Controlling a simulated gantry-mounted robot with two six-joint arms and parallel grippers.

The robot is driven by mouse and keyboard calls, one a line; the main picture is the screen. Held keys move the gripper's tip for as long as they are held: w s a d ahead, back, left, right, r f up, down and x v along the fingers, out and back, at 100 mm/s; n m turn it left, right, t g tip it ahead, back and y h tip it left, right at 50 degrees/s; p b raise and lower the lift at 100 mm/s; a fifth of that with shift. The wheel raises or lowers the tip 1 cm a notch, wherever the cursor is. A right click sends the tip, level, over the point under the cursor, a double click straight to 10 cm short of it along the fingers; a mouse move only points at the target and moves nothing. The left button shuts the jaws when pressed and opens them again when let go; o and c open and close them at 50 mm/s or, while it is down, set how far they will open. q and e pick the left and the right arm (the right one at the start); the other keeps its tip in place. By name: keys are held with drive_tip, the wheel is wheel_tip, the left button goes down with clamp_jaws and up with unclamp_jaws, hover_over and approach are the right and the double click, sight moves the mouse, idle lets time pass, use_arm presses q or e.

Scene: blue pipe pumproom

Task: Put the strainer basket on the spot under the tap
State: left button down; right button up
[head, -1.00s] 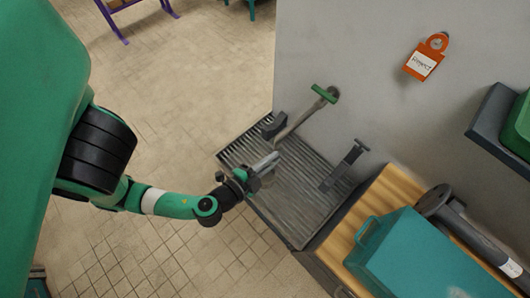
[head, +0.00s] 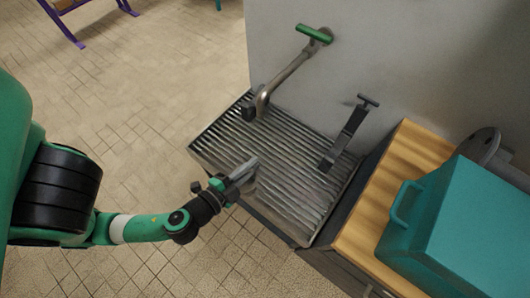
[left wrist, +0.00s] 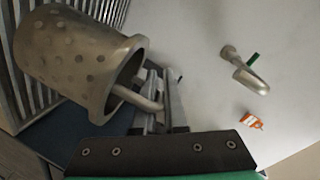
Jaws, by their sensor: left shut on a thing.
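The strainer basket (left wrist: 75,55) is a grey metal cup with holes and a thick rim; it shows large at the left of the left wrist view, tilted on its side in that picture. My left gripper (left wrist: 160,95) is shut on its bent rod handle. In the head view my left gripper (head: 248,168) is over the front left part of the slatted drain tray (head: 290,165); I cannot make out the basket there. The tap (head: 285,80) has a green lever and a spout ending over the tray's back left part. My right gripper is not in view.
A dark T-handled fitting (head: 345,135) stands at the tray's back right, near the wall. A wooden counter (head: 385,195) with a teal box (head: 455,235) is to the right. An orange tag (left wrist: 250,120) shows in the left wrist view. The tray's middle looks clear.

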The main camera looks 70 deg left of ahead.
use_arm(q)
drive_tip(key=shift+w+a+f+b, duration=0.3)
drive_tip(key=shift+a+f+b, duration=0.3)
drive_tip(key=shift+b, duration=0.25)
drive_tip(key=w+a+f+b, duration=0.2)
drive_tip(key=w+a+f, duration=0.6)
drive_tip(key=f, duration=0.3)
drive_tip(key=shift+a, duration=0.2)
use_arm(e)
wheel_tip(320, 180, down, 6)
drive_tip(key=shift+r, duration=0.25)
use_arm(q)
drive_tip(key=shift+w+f+b, duration=0.1)
drive_tip(key=shift+f+b, duration=0.1)
drive_tip(key=shift+b, duration=0.15)
drive_tip(key=c, duration=1)
unclamp_jaws()
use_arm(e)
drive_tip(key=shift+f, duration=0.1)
